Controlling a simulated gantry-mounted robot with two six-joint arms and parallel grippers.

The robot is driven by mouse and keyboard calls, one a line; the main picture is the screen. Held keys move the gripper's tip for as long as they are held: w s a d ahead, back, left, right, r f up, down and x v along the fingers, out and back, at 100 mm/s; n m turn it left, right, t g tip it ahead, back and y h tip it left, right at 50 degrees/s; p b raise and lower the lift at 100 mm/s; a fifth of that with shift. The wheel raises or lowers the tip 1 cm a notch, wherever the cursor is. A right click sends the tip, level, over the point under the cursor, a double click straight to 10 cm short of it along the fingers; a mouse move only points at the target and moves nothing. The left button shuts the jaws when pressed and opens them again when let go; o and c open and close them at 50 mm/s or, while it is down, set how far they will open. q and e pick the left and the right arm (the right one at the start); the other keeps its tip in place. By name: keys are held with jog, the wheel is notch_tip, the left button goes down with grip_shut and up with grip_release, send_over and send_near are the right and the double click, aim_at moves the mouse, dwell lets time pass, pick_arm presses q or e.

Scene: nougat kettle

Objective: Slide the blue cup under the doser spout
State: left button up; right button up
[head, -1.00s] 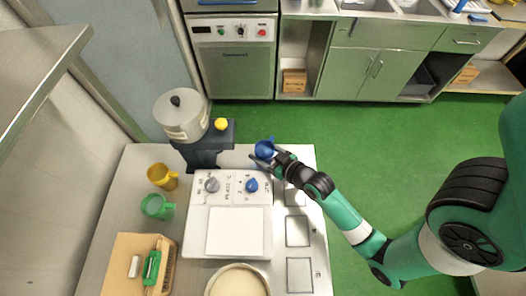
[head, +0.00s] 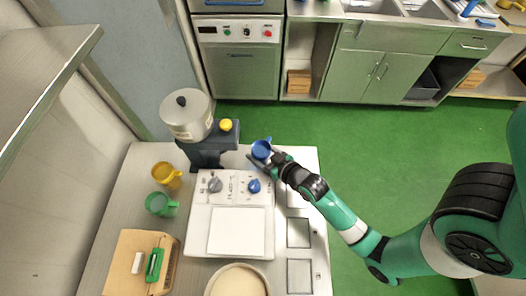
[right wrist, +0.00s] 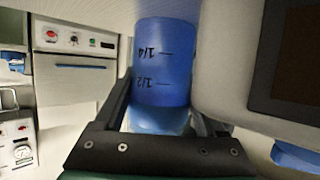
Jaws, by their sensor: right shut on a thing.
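The blue cup (head: 261,150) is at the back right of the worktop, right of the doser (head: 187,115), which has a pale lidded hopper, a dark stand and a yellow knob (head: 226,125). The spout cannot be made out from above. My right gripper (head: 268,157) is shut on the cup. In the right wrist view the cup (right wrist: 162,75) shows 1/4 and 1/2 marks between the dark fingers. A small gap separates the cup from the doser's stand in the head view. My left gripper is not in view.
A white unit with two dials (head: 232,187) stands in front of the doser and cup. A yellow cup (head: 166,175) and a green cup (head: 160,204) stand to the left. A wooden box (head: 124,262) and a round bowl (head: 238,281) are nearer the front.

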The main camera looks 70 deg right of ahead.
jog(key=shift+w+a, duration=0.2)
jog(key=shift+w, duration=0.5)
jog(key=shift+w+a, duration=0.15)
jog(key=shift+w, duration=0.55)
jog(key=shift+w, duration=0.1)
